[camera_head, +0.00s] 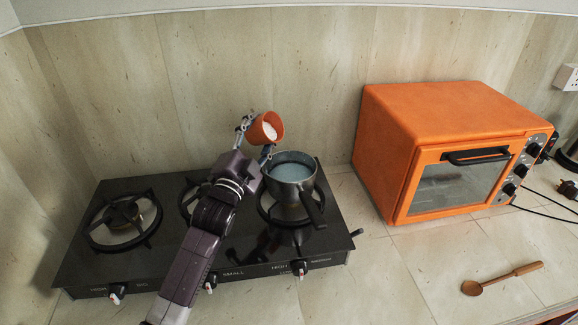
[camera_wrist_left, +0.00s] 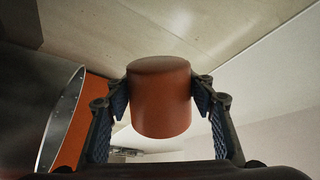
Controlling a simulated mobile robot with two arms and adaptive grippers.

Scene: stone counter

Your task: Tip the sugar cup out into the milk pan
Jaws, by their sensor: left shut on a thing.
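The sugar cup (camera_head: 265,128) is orange, with white sugar (camera_head: 270,130) showing inside it. It is held above the stove, tilted with its mouth toward the right and toward me. My left gripper (camera_head: 256,136) is shut on it. The left wrist view shows the orange cup (camera_wrist_left: 160,97) between the two fingers. The milk pan (camera_head: 292,172) is a metal pan with pale milk in it, standing on the right burner just below and right of the cup. Its dark handle (camera_head: 313,209) points toward me. In the left wrist view the pan's metal side (camera_wrist_left: 62,118) shows at the left. My right gripper is not in view.
The black stove (camera_head: 240,250) has burners on the left and middle besides the pan's. An orange toaster oven (camera_head: 450,140) stands right of the stove. A wooden spoon (camera_head: 502,279) lies on the counter at the front right. The counter (camera_head: 400,275) between stove and spoon is clear.

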